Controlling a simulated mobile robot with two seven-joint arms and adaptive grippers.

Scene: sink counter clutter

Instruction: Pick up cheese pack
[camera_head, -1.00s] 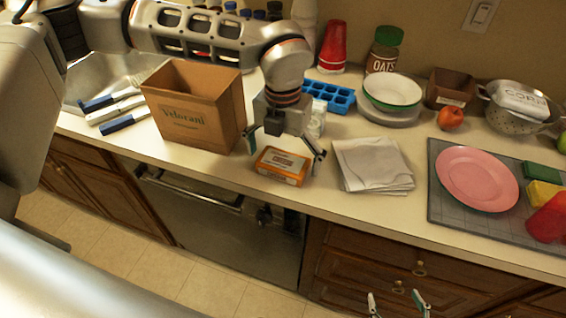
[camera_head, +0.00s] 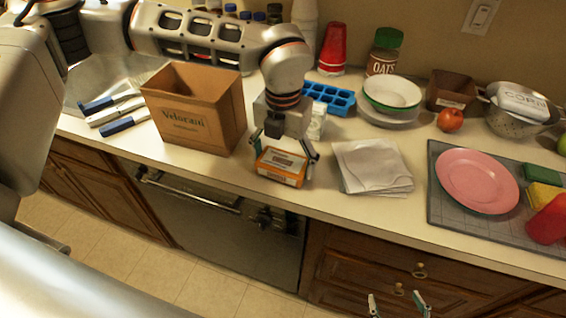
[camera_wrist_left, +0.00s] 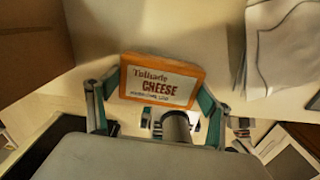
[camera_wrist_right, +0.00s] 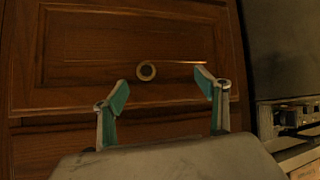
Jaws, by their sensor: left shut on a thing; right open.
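The cheese pack (camera_head: 281,166) is an orange box with a white label, near the counter's front edge between the paper bag and the napkins. My left gripper (camera_head: 284,160) is shut on it, with one finger at each short side. In the left wrist view the cheese pack (camera_wrist_left: 161,82) sits between the fingertips of my left gripper (camera_wrist_left: 158,92), its label reading "CHEESE". Whether it is lifted off the counter I cannot tell. My right gripper (camera_head: 399,304) is open and empty, low in front of the drawers; it also shows in the right wrist view (camera_wrist_right: 166,85).
A brown paper bag (camera_head: 190,108) stands left of the cheese pack. Folded napkins (camera_head: 371,165) lie to its right. A blue ice tray (camera_head: 330,98) and a white bottle (camera_head: 317,124) are behind. A pink plate (camera_head: 477,180) rests on a grey mat (camera_head: 443,208).

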